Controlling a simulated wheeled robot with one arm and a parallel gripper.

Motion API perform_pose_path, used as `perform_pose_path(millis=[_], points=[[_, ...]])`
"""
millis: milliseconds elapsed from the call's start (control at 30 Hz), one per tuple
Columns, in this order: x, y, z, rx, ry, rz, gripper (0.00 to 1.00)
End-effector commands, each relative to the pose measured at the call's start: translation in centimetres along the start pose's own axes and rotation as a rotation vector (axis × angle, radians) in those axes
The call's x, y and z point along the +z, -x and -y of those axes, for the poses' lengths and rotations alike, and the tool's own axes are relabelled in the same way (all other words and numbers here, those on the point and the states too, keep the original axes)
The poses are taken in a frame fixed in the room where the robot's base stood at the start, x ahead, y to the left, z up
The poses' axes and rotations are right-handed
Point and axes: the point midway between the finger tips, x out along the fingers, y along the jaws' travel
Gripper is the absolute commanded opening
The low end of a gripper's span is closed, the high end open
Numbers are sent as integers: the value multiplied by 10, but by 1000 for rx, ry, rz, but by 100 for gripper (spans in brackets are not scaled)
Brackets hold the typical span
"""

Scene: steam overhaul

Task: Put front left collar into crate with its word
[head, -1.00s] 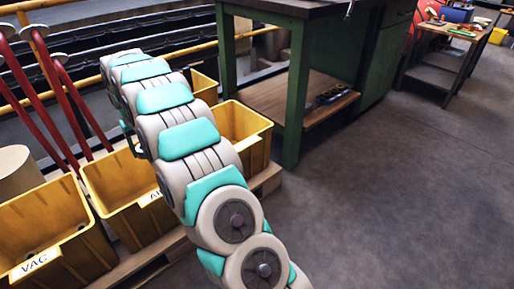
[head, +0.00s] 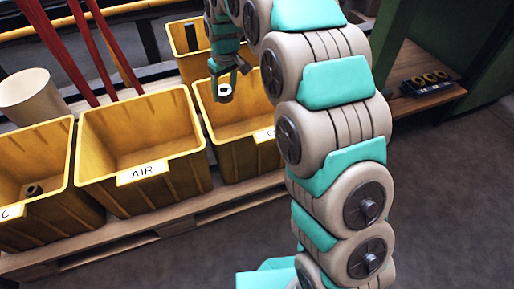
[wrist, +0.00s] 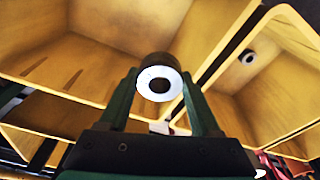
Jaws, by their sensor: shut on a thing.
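My gripper (head: 229,80) is shut on a dark round collar with a pale ring face and a hole (head: 225,92). It holds the collar above the right front yellow crate (head: 254,167), apart from it. That crate's label is mostly hidden behind my arm; only a first letter like C shows. In the wrist view the collar (wrist: 159,83) sits between the two fingers (wrist: 160,100); no word on it is readable. The AIR crate (head: 186,181) looks empty. The left crate (head: 60,207), its label cut to C, holds another collar (head: 33,190).
Another yellow crate (head: 178,42) stands behind. The crate at right in the wrist view (wrist: 290,110) holds a collar (wrist: 248,57). The crates stand on a wooden pallet (head: 140,239). Red levers (head: 83,50) rise behind them. A dark block with rings (head: 427,84) lies on a bench shelf.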

Motion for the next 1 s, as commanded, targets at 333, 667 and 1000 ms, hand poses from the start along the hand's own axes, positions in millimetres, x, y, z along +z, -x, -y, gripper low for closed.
perform_pose_path(millis=[333,667,1000], points=[[10,-54,14,-6,43,1,0],[21,-131,13,-5,42,1,0],[32,-208,13,-5,41,0,0]])
